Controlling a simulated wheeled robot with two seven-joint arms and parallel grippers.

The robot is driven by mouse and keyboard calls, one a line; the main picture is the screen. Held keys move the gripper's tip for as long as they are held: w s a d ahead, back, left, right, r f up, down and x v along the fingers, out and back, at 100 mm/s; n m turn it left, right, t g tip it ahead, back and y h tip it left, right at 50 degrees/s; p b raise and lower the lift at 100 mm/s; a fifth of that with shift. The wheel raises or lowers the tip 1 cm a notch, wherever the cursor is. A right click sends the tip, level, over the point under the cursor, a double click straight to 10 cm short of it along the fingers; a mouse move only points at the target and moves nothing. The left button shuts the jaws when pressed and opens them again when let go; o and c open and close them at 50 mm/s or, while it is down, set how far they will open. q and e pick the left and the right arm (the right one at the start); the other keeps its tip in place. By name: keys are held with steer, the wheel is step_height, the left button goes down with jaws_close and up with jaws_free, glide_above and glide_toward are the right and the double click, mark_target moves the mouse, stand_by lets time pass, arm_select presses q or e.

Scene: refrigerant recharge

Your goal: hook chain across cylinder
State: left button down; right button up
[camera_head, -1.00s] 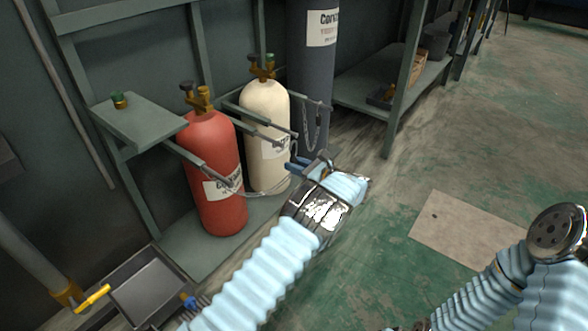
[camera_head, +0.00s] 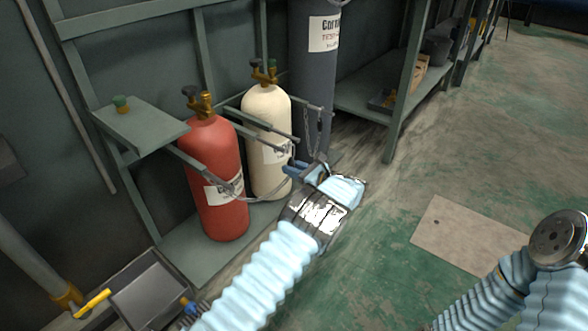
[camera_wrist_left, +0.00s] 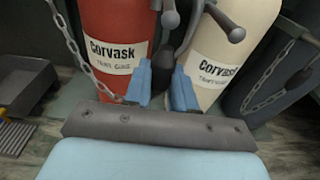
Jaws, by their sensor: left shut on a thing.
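The red cylinder (camera_head: 222,217) and the cream cylinder (camera_head: 267,180) stand upright side by side in the rack. A chain (camera_head: 262,196) runs from the bar by the red cylinder and sags towards my left gripper (camera_head: 297,166). In the left wrist view, the chain (camera_wrist_left: 70,38) crosses the red cylinder (camera_wrist_left: 108,25) and passes behind the blue fingers (camera_wrist_left: 162,86). These are shut on the chain's end, in front of the gap between the cylinders; the grip itself is mostly hidden. My right gripper is not in view; only my right arm shows at the lower right.
Another chain (camera_head: 319,130) hangs from a bar end beside the dark grey cylinder (camera_head: 313,85). Rack bars (camera_head: 270,136) jut out near the left gripper. A grey tray (camera_head: 148,293) stands at lower left. The floor to the right is open.

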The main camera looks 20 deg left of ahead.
arm_select(q)
steer(key=shift+a, duration=0.15)
steer(key=shift+r+b+x, duration=0.15)
steer(key=shift+x, duration=1.15)
steer(key=shift+r+b+x, duration=0.15)
steer(key=shift+x, duration=1.15)
steer(key=shift+w+f, duration=0.1)
steer(key=shift+f, duration=0.1)
steer(key=shift+f+b, duration=0.55)
steer(key=shift+f, duration=0.15)
steer(key=c, duration=0.9)
jaws_free()
steer(key=shift+o, duration=0.2)
